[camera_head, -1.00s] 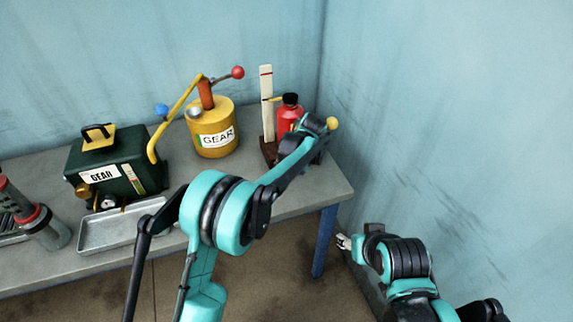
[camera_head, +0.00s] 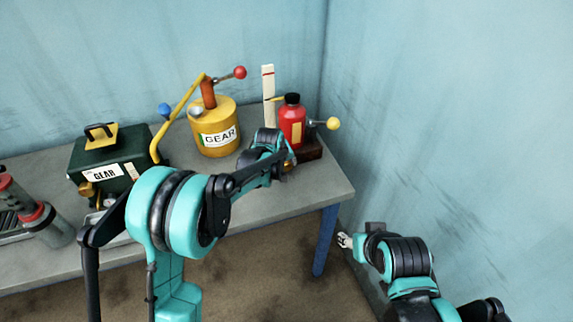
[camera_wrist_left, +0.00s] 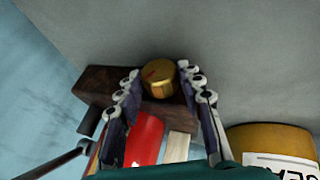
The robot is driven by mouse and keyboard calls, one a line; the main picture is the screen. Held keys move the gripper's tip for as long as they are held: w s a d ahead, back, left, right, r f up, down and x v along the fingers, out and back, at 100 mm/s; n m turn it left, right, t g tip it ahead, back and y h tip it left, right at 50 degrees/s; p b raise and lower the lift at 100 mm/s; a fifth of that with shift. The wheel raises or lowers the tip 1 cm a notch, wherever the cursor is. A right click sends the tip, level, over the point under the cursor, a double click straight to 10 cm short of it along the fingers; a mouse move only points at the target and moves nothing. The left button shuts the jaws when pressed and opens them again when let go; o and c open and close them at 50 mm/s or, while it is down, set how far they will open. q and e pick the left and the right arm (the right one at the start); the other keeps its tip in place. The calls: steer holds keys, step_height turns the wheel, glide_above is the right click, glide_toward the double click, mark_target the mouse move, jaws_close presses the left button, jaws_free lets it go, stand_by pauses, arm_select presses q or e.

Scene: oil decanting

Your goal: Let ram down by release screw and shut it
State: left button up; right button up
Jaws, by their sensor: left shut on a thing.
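The red jack (camera_head: 292,126) with a black top stands on a dark wooden base (camera_head: 311,149) at the right end of the bench. A lever with a yellow ball (camera_head: 333,124) sticks out to its right. A white post (camera_head: 268,95) with red marks stands beside it. My left gripper (camera_head: 287,166) is low in front of the jack. In the left wrist view, my left gripper (camera_wrist_left: 158,74) has its fingers either side of a brass release screw knob (camera_wrist_left: 160,80) with a red mark and is shut on it. My right gripper (camera_head: 344,240) is below the bench edge, too small to read.
A yellow GEAR can (camera_head: 213,132) with a lever pump stands left of the jack. A green GEAR box (camera_head: 108,158) is further left, with a dark cylinder (camera_head: 45,222) in front. The blue wall (camera_head: 430,130) is close on the right.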

arm_select(q)
steer(key=shift+a+h, duration=0.1)
steer(key=shift+h, duration=0.3)
stand_by(0.3)
steer(key=o, duration=1.2)
steer(key=shift+c, duration=0.2)
steer(key=v, duration=1.2)
steer(key=shift+s+f, duration=0.15)
steer(key=shift+a, duration=0.1)
